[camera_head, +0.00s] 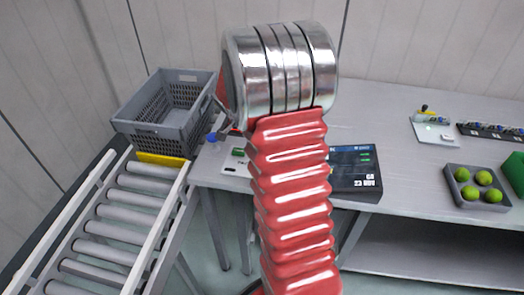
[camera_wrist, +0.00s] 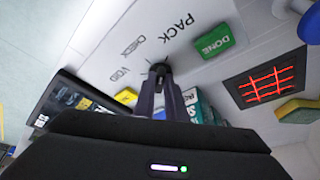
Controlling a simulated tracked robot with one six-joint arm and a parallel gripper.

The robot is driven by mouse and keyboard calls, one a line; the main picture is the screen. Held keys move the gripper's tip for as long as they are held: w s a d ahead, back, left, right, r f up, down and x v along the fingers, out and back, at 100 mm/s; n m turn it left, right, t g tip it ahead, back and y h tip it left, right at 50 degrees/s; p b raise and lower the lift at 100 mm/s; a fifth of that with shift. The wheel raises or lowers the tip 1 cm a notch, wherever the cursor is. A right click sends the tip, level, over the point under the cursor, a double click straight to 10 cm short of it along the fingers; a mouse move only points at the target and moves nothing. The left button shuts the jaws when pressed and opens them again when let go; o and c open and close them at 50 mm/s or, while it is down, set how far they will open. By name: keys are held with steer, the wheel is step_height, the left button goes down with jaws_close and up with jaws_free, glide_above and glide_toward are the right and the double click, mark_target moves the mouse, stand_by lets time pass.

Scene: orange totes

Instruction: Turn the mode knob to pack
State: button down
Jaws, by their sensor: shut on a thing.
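The mode knob (camera_wrist: 159,67) is small and dark and stands on a pale panel (camera_wrist: 110,60) in the wrist view. The words PACK, CHECK and VOID are printed around it, with PACK above and to its right. My gripper (camera_wrist: 161,76) is shut on the knob, its two dark fingers close together. The fingers cover part of the knob, and I cannot tell exactly which word it points to. In the head view my arm hides the knob and gripper; only the left part of the panel (camera_head: 236,169) shows.
A green DONE button (camera_wrist: 213,40) is right of the knob. A red-lit grid (camera_wrist: 272,84) and a sponge (camera_wrist: 298,111) lie further right. A dark screen (camera_head: 355,168) stands on the bench. A grey crate (camera_head: 150,138) and roller conveyor (camera_head: 95,228) are at left, a tray of green balls (camera_head: 480,201) at right.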

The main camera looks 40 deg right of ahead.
steer(key=shift+d+m+g, duration=0.1)
steer(key=shift+m+g, duration=0.4)
steer(key=shift+m, duration=0.7)
steer(key=c, duration=1.8)
jaws_free()
steer(key=shift+w+y, duration=0.1)
steer(key=shift+y, duration=0.2)
steer(key=shift+w+a+r, duration=0.1)
steer(key=shift+a+r, duration=0.1)
steer(key=shift+r, duration=0.25)
steer(key=v, duration=1.2)
steer(key=shift+a+r, duration=0.2)
steer(key=shift+r, duration=0.1)
